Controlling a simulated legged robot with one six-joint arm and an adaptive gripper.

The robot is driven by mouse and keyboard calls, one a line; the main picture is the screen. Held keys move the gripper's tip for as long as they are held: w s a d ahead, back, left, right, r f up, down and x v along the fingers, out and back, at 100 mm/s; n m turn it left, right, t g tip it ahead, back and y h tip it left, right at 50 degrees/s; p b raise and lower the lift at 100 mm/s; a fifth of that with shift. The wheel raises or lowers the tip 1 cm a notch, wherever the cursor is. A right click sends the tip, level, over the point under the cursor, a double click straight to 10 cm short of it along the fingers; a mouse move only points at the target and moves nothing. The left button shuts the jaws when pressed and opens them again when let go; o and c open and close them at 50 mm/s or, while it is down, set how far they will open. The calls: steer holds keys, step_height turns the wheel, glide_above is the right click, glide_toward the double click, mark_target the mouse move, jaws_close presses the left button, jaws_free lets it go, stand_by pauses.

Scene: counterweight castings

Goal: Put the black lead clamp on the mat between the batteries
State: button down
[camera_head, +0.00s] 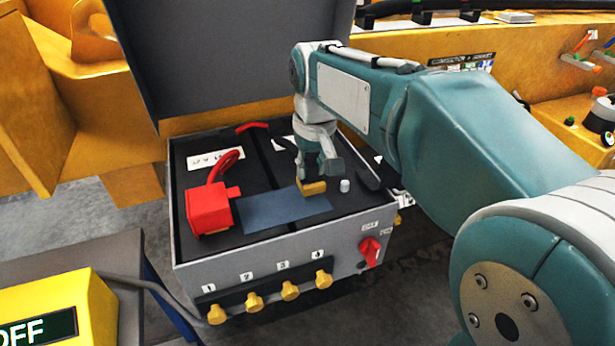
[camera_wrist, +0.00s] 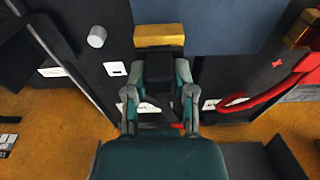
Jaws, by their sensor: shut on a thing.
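The black lead clamp (camera_wrist: 158,72) is between my gripper's fingers (camera_wrist: 160,88) in the wrist view. A brass-coloured block (camera_wrist: 158,36), seemingly its jaw end, sticks out ahead of the fingers. In the head view my gripper (camera_head: 314,168) points down over the open box, with the brass block (camera_head: 313,188) at the right edge of the blue-grey mat (camera_head: 270,214). The clamp's black body is mostly hidden there. I cannot tell whether the clamp touches the mat. The dark battery tops (camera_head: 250,180) lie around the mat.
The red clamp (camera_head: 208,208) with its red lead sits left of the mat. A pale post (camera_head: 345,186) stands just right of my gripper. The grey lid (camera_head: 225,55) stands open behind. Yellow knobs (camera_head: 290,291) and a red switch (camera_head: 370,250) line the box front.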

mark_target(299, 180)
steer(key=shift+s+d+f, duration=0.1)
steer(key=shift+f, duration=1.15)
steer(key=shift+a+f, duration=0.25)
steer(key=shift+a, duration=0.95)
steer(key=shift+c, duration=2.2)
jaws_free()
steer(key=shift+d, duration=0.25)
steer(key=shift+d+r, duration=0.1)
steer(key=shift+d, duration=0.5)
steer(key=shift+a, duration=0.2)
steer(key=shift+a+r, duration=0.25)
steer(key=shift+r, duration=0.05)
steer(key=r, duration=0.7)
steer(key=s+r, duration=0.1)
steer(key=r, duration=0.2)
steer(key=shift+s+d+r, duration=0.1)
steer(key=shift+d+r, duration=0.1)
steer(key=shift+d, duration=0.2)
steer(key=s+d+f+m+t, duration=0.1)
steer(key=s+d+f+t, duration=0.1)
steer(key=s+d+f, duration=0.3)
steer(key=s+d+f+m+t, duration=0.2)
steer(key=s+d+f, duration=0.3)
steer(key=s, duration=0.8)
step_height(299, 180, down, 2)
steer(key=shift+s+d+f, duration=0.15)
steer(key=shift+s+d, duration=0.05)
steer(key=shift+d, duration=0.1)
